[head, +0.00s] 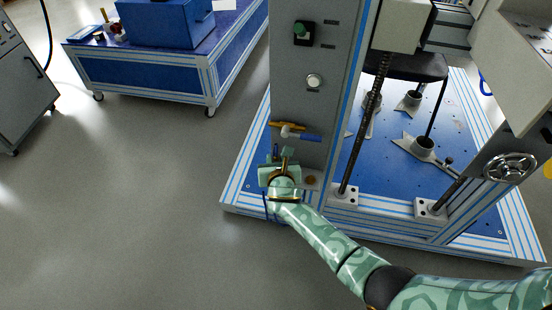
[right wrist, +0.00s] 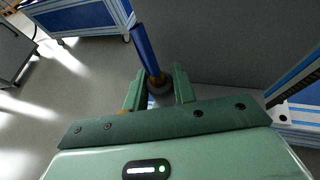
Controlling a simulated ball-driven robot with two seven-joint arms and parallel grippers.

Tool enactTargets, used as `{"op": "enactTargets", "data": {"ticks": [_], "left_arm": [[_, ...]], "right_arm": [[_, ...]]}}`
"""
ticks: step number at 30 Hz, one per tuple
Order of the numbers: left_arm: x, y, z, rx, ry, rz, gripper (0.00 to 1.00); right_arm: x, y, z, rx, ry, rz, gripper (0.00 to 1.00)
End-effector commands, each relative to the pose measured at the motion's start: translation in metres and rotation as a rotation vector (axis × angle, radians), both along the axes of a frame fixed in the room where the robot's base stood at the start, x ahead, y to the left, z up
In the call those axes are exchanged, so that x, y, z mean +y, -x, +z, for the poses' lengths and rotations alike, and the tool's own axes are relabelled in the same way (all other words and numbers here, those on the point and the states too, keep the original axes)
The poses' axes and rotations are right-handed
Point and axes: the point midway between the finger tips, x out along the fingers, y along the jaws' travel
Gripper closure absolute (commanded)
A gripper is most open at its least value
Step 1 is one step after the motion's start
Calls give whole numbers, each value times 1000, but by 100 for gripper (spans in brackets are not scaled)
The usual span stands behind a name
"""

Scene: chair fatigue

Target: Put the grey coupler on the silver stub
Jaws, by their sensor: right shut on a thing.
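My right gripper (head: 281,157) is at the lower front of the grey panel, just below a small fitting. In the right wrist view its two green fingers (right wrist: 159,88) stand either side of the grey coupler (right wrist: 160,89), which shows as a dark rounded piece beneath a brass collar and a blue rod-like part. The gripper is shut on it. A pale silver piece (head: 287,131), which looks like the stub, sits on the panel above the gripper, between a brass part and a blue part. I cannot tell whether coupler and stub touch. My left gripper is out of view.
The grey panel (head: 300,85) with a green knob stands close behind the gripper. A threaded column (head: 367,115) and a blue base plate (head: 385,180) are to its right. A blue cart (head: 150,85) stands at the back left. The floor to the left is clear.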

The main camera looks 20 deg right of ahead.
Motion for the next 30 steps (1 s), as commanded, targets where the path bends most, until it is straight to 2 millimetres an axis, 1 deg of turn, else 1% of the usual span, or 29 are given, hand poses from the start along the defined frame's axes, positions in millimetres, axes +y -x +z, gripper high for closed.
{"op": "enactTargets", "data": {"ticks": [22, 23, 24, 25, 30], "left_arm": [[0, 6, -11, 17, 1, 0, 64], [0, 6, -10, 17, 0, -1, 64], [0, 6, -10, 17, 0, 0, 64], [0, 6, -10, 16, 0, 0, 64], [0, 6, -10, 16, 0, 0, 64]], "right_arm": [[0, 0, -20, 0, 1, 0, 98], [0, 0, -19, -1, 1, 0, 68], [0, 0, -18, -1, 1, 0, 57], [0, 0, -18, -1, 1, 0, 49], [0, 0, -18, -1, 1, 0, 48]]}}
